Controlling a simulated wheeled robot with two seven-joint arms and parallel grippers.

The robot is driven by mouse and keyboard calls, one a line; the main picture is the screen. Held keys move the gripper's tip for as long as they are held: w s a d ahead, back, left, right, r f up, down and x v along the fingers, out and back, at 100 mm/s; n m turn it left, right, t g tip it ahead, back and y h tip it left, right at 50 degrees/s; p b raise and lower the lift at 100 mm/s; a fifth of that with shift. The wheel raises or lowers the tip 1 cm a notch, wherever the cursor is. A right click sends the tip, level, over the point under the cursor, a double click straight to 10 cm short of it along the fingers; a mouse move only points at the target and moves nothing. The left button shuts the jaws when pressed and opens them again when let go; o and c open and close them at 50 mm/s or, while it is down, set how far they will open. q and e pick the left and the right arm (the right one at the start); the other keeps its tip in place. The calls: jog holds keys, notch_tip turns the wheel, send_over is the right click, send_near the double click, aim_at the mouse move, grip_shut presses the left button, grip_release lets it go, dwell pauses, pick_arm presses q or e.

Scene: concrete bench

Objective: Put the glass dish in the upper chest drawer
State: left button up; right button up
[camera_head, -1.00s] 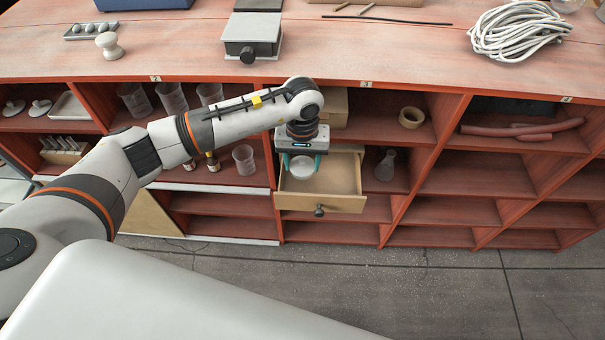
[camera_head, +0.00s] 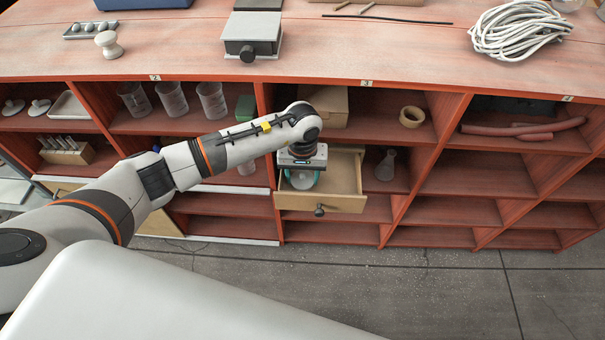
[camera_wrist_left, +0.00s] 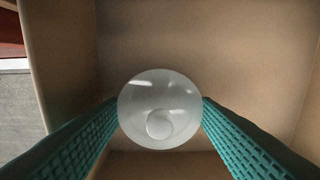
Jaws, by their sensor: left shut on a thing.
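The glass dish (camera_wrist_left: 160,108) is round and clear, held between the two green fingers of my left gripper (camera_wrist_left: 160,112) in the left wrist view. In the head view the dish (camera_head: 302,181) shows under my left gripper (camera_head: 302,172), inside the outline of the open drawer (camera_head: 347,186). The drawer is pale wood with a dark round knob (camera_head: 319,210) and is pulled out of the chest. Its bare floor surrounds the dish in the wrist view. I cannot tell whether the dish touches the drawer floor. My right gripper is not in view.
A conical flask (camera_head: 386,166) stands right of the drawer in the shelf unit. Beakers (camera_head: 211,100) stand to the left. The worktop (camera_head: 400,55) overhangs the shelves. The drawer's right side is empty.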

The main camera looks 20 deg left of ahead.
pick_arm(q)
jog(key=shift+f, duration=0.1)
jog(key=o, duration=0.7)
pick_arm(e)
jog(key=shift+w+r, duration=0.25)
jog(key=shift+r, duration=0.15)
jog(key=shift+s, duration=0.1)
pick_arm(q)
notch_tip(320, 180, up, 12)
jog(key=shift+r+p, duration=0.15)
jog(key=shift+p, duration=0.4)
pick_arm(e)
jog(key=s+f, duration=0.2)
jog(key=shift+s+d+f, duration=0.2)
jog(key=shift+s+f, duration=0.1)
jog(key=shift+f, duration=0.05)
pick_arm(q)
jog(key=shift+d, duration=0.1)
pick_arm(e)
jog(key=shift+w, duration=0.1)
